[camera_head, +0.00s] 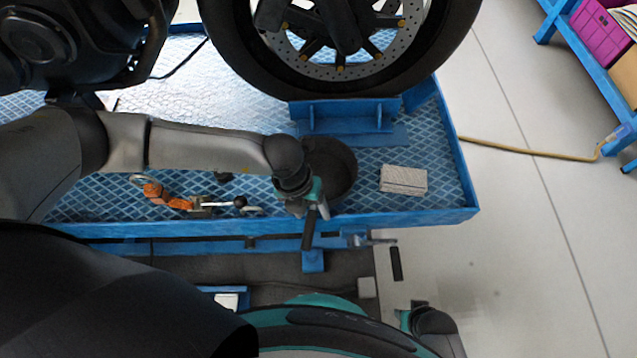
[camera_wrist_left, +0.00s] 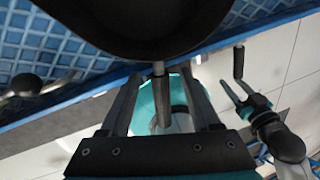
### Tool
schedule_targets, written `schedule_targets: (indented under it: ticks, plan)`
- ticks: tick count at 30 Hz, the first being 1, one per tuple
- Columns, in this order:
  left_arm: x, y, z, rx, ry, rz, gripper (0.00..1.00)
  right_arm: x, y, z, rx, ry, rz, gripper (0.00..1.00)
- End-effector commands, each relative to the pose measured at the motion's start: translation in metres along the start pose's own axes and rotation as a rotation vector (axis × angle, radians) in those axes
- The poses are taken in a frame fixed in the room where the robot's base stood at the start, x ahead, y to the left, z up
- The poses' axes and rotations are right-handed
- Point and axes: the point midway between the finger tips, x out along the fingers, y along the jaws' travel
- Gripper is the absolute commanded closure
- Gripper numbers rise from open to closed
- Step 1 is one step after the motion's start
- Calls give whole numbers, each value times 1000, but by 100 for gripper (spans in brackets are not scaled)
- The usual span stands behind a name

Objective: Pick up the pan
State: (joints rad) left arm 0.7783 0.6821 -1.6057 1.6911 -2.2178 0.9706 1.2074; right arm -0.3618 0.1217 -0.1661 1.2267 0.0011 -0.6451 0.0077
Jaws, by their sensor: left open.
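The dark round pan (camera_head: 343,160) lies on the blue lift platform near its front edge, partly covered by my left arm. In the left wrist view the pan (camera_wrist_left: 140,35) fills the top, and its thin handle (camera_wrist_left: 159,100) points toward my left gripper. My left gripper (camera_head: 316,208) is at the pan's near side, over the platform edge. In the left wrist view my left gripper (camera_wrist_left: 160,82) is open, with one finger on each side of the handle; I cannot tell whether they touch it.
The blue platform (camera_head: 440,130) has a raised rim. A motorcycle wheel (camera_head: 260,70) stands behind the pan. A light block (camera_head: 404,180) lies right of it, and an orange strap (camera_head: 165,196) lies left. A hose (camera_head: 520,151) crosses the clear floor at right.

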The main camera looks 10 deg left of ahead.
Motion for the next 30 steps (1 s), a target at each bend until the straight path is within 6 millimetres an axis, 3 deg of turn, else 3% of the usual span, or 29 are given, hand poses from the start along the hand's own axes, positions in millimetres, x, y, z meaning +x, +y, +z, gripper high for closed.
schedule_targets:
  ticks: [7,23,30]
  plan:
    - [0,0,0,0,0,0,39,0,0,0,0,-1,0,50]
    - [0,0,0,0,0,1,99,0,0,0,0,-1,0,50]
    - [0,1,0,-1,0,1,100,0,0,0,0,-1,0,50]
